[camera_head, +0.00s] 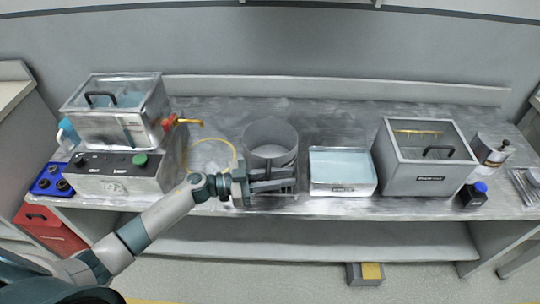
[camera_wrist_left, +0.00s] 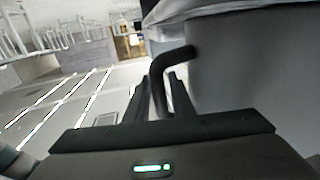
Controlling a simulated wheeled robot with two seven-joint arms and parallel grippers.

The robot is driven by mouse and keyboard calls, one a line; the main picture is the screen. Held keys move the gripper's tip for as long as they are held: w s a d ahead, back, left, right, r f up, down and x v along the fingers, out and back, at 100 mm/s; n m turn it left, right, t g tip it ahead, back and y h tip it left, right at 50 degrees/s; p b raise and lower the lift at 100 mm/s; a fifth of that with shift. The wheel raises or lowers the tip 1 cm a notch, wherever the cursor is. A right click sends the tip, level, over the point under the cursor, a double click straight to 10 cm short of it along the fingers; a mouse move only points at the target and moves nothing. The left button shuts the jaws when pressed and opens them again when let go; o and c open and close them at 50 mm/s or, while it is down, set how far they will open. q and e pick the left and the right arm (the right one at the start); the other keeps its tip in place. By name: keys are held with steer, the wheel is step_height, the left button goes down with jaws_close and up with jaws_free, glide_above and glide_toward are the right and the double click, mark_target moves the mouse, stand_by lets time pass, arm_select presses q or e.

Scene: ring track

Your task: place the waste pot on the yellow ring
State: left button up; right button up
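The waste pot (camera_head: 271,139) is a grey, open, round vessel that stands upright on the bench near the middle. The yellow ring (camera_head: 232,148) lies flat on the bench just left of it, partly behind my left arm. My left gripper (camera_head: 290,184) is at the front of the pot. In the left wrist view, its fingers (camera_wrist_left: 159,80) are on both sides of the pot's dark bent handle (camera_wrist_left: 178,53) and look closed on it. The pot's wall (camera_wrist_left: 250,75) fills the right of that view. The right gripper is out of view.
A metal bath on a control box (camera_head: 115,170) stands left of the ring, with a red tap. A shallow water tray (camera_head: 342,188) is close right of the pot, then a grey bath (camera_head: 425,180), a bottle and a dark jar. The bench's front edge is near my gripper.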

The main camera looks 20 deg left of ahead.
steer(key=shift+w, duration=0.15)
arm_select(q)
jaws_close()
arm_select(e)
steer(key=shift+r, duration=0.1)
arm_select(q)
steer(key=shift+r, duration=0.15)
